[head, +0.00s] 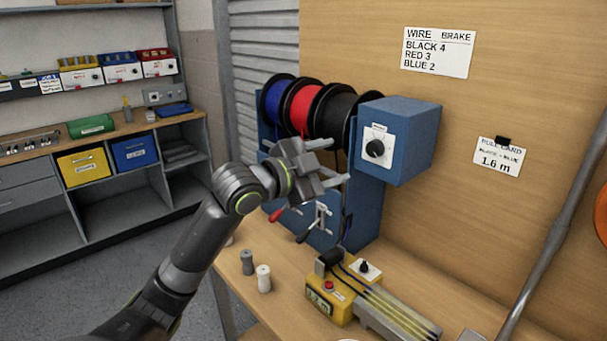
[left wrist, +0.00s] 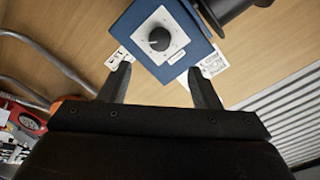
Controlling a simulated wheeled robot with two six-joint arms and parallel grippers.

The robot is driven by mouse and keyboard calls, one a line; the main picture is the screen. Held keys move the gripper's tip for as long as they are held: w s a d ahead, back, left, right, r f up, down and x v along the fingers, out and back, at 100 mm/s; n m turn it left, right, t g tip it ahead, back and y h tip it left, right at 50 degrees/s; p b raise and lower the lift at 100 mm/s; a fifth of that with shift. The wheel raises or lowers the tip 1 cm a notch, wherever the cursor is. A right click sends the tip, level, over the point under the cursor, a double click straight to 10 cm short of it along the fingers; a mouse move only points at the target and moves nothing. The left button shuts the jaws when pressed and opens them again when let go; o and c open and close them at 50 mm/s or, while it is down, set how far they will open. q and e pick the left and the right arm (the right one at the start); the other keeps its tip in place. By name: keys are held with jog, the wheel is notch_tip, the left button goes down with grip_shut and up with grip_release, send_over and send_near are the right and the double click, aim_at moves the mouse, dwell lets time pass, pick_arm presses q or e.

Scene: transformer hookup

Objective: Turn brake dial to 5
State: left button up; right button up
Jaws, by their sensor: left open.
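The brake dial (head: 375,148) is a black knob on a white plate on the front of a blue box (head: 412,130). In the left wrist view the dial (left wrist: 159,39) shows above and between the fingers, with the blue box (left wrist: 203,47) around it. I cannot read the numbers or the dial's setting. My left gripper (head: 338,163) is open and empty, just left of and below the dial in the head view. Its fingers (left wrist: 160,88) are apart from the dial. My right gripper is not in view.
Blue, red and black wire spools (head: 303,106) sit left of the box. A wall sign (head: 438,52) reads black 4, red 3, blue 2. A yellow device (head: 330,300) and two small spools (head: 263,278) stand on the bench below. Levers (head: 318,220) hang under my gripper.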

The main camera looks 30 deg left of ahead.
pick_arm(q)
jog(key=v, duration=0.6)
jog(key=shift+s+b, duration=0.2)
jog(key=shift+b, duration=0.2)
